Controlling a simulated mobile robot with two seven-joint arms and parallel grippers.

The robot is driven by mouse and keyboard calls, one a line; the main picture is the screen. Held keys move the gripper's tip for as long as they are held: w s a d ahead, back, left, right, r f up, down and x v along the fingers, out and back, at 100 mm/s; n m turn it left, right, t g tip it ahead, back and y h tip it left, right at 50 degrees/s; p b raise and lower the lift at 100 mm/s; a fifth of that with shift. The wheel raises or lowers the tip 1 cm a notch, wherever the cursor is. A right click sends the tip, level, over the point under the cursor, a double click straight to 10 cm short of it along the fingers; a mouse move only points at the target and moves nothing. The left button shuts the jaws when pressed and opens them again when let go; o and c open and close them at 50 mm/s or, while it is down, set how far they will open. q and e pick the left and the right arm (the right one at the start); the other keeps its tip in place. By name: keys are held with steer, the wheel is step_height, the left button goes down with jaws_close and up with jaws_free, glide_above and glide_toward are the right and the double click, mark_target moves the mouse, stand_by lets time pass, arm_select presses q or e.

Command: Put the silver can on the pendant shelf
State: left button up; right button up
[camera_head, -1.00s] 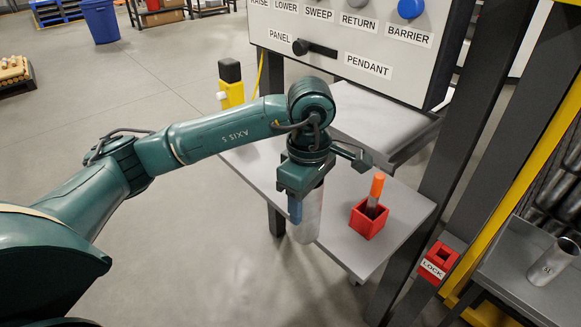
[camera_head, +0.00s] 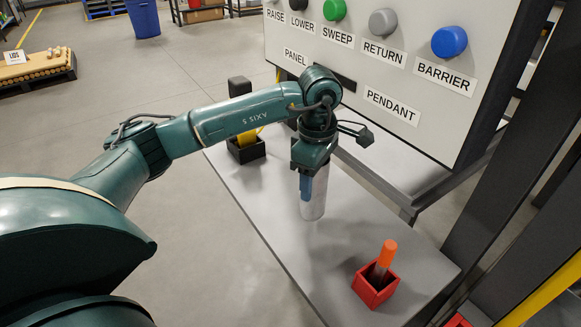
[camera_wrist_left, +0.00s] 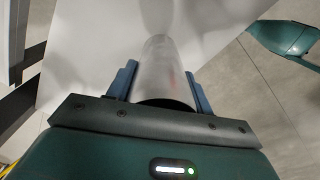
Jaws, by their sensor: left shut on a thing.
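My left gripper (camera_head: 308,185) points down and is shut on the silver can (camera_head: 314,195), held upright at the grey shelf (camera_head: 250,205) beneath the control panel. In the left wrist view, the can (camera_wrist_left: 165,70) sits between the two blue fingers of the gripper (camera_wrist_left: 165,85). The can's bottom is over the shelf surface in the head view; I cannot tell whether it touches. My right gripper is in neither view now.
A red holder (camera_head: 375,285) with an orange-topped stick (camera_head: 386,255) stands at the shelf's right end. A yellow and black device in a black holder (camera_head: 246,149) stands at the back left. The control panel (camera_head: 350,75) rises behind. The shelf's middle is clear.

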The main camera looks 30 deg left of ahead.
arm_select(q)
steer(key=w+a+f+p, duration=0.1)
steer(key=w+a+f, duration=0.2)
steer(key=a, duration=0.5)
steer(key=shift+w+a+f+p, duration=0.25)
steer(key=shift+w+f+p, duration=0.05)
steer(key=shift+p, duration=0.05)
steer(key=shift+f, duration=0.2)
steer(key=o, duration=0.9)
steer(key=shift+r, duration=0.1)
steer(key=shift+o, duration=0.2)
step_height(320, 180, up, 8)
steer(key=shift+b, duration=0.4)
